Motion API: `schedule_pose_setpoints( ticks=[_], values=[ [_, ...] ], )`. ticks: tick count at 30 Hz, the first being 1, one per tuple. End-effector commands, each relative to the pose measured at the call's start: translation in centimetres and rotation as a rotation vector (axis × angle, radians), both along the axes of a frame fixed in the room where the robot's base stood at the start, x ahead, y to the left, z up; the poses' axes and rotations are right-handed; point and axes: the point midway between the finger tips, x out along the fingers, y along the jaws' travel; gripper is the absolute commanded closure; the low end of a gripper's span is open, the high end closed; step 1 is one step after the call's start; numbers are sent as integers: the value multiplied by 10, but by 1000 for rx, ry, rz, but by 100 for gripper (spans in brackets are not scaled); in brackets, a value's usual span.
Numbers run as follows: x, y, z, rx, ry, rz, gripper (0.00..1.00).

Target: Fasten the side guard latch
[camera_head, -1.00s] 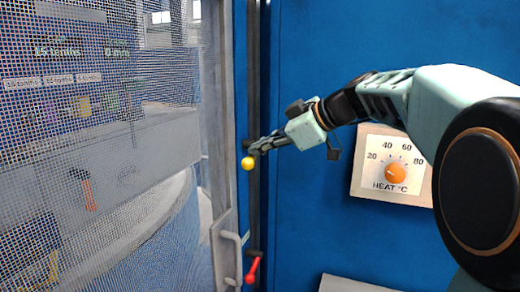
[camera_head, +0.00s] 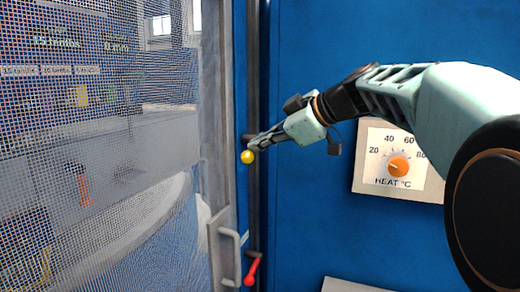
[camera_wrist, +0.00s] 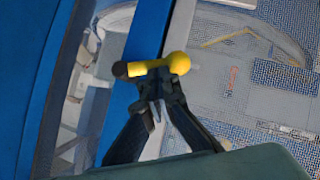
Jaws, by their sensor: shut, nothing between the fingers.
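A latch with a round yellow knob (camera_head: 247,157) sits on the dark vertical post (camera_head: 257,60) between the mesh guard (camera_head: 100,150) and the blue panel. In the wrist view a short yellow lever (camera_wrist: 152,67) runs sideways from a dark pivot at left to the ball knob (camera_wrist: 180,63) at right. My gripper (camera_head: 255,146) points left and down at the knob. Its shut, empty fingertips (camera_wrist: 158,92) appear just below the lever in the wrist view. I cannot tell whether they touch it. The fingers partly cover the lever's surroundings.
A red lever (camera_head: 252,269) is lower on the post, beside a pale door handle (camera_head: 230,258). A heat dial with an orange knob (camera_head: 399,166) is on the blue panel (camera_head: 320,60) at right, close below my arm. The panel left of the dial is clear.

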Motion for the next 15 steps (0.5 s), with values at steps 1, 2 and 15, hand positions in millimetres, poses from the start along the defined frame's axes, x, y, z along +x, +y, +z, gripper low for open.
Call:
schedule_pose_setpoints(
  ticks=[1, 2, 15],
  values=[
    [0, 0, -3, -2, -7, 0, 100],
    [0, 0, -4, -4, -10, 0, 100],
    [-1, 0, -7, -23, -65, 1, 100]
  ],
)
